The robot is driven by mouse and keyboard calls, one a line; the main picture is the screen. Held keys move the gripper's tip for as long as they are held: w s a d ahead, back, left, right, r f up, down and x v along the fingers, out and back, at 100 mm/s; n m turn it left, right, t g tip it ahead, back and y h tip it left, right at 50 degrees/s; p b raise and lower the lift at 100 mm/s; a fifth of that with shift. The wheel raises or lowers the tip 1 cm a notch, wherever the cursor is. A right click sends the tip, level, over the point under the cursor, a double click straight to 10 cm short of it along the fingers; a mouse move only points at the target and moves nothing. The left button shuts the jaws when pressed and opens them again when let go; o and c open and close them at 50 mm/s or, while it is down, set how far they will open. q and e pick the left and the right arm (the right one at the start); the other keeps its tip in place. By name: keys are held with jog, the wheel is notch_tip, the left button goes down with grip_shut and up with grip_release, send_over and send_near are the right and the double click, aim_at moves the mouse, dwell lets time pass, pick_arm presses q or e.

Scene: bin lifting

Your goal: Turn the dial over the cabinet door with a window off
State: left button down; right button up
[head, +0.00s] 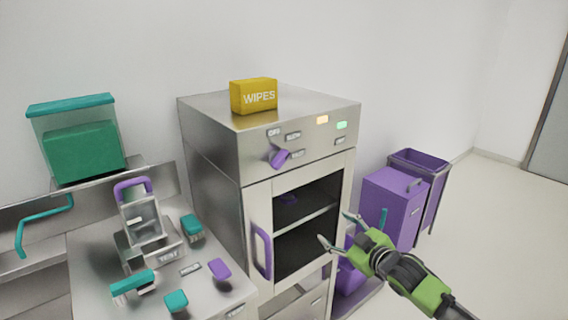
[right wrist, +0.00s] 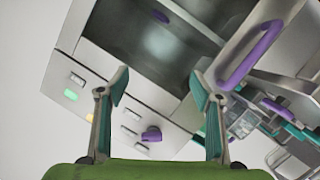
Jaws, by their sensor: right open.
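The purple dial (head: 280,158) sits on the steel front panel above the cabinet door with a dark window (head: 305,215). It looks turned at a slant, with small labels around it; the label to its upper left (head: 274,132) seems to read OFF. My right gripper (head: 337,230) is open and empty, in front of the door's right part, below and right of the dial. In the right wrist view the dial (right wrist: 152,134) shows between the two spread fingers (right wrist: 160,75), apart from them. My left gripper is not in view.
The door has a purple handle (head: 262,250) on its left. A yellow WIPES box (head: 254,96) stands on the cabinet. Purple bins (head: 395,205) stand at right. The space before the panel is clear.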

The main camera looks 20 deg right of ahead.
jog(key=a+r+n+t+y, duration=0.1)
jog(key=a+r+n+y, duration=0.15)
jog(key=r, duration=0.65)
jog(key=n+y, duration=0.2)
send_near(283, 160)
jog(key=shift+t+h, duration=0.25)
jog(key=shift+t, duration=0.05)
jog(key=p+x, duration=0.2)
jog(key=x, duration=0.1)
jog(key=p+x, duration=0.2)
jog(key=x, duration=0.2)
jog(key=shift+w+a, duration=0.25)
jog(key=shift+a, duration=0.1)
jog(key=shift+f+p+x, duration=0.2)
jog(key=shift+p+x, duration=0.15)
jog(key=shift+x, duration=0.55)
jog(key=c, duration=1.1)
